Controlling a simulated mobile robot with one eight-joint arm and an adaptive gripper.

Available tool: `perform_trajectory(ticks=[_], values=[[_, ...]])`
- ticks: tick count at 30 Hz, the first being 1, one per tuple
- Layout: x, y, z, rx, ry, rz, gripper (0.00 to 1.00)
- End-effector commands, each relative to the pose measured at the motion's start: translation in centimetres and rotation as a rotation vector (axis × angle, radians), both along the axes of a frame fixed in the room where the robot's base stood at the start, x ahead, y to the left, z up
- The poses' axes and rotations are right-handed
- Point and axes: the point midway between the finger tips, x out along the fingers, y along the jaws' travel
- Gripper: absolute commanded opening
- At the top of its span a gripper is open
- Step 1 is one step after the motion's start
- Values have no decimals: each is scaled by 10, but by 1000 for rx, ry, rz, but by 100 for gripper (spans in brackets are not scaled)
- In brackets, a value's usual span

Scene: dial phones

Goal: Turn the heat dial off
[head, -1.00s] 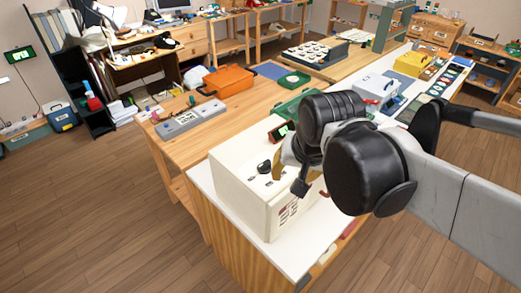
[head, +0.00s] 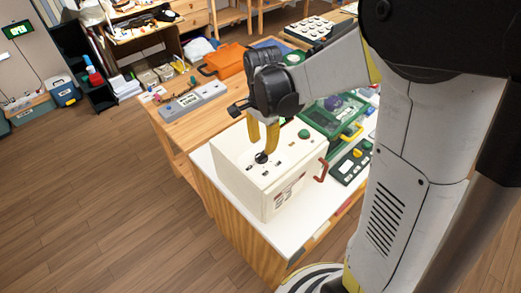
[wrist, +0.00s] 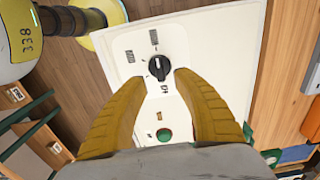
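The heat dial is a black knob (head: 261,158) on top of a white box (head: 240,181); I cannot read which label names it. In the wrist view the dial (wrist: 159,67) has a white pointer mark, with small dark labels around it. My gripper (head: 263,149) points down at the dial from above. Its two yellow fingers are apart, and in the wrist view the gripper (wrist: 161,77) has one fingertip on each side of the knob's near edge. No contact with the knob is clear. The fingers hide part of the box top.
A green round button (wrist: 165,134) sits on the same box top. A red handle (head: 322,170) is on the box's right side. A green case (head: 318,122) and a dark control panel (head: 350,163) stand close to the right. An orange case (head: 222,61) lies further back.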

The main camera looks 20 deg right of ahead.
Motion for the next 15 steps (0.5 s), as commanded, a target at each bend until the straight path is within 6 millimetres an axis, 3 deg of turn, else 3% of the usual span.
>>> perform_trajectory(ticks=[6,15], values=[[1,0,-36,0,-1,1,35],[0,0,-47,0,-1,1,35]])
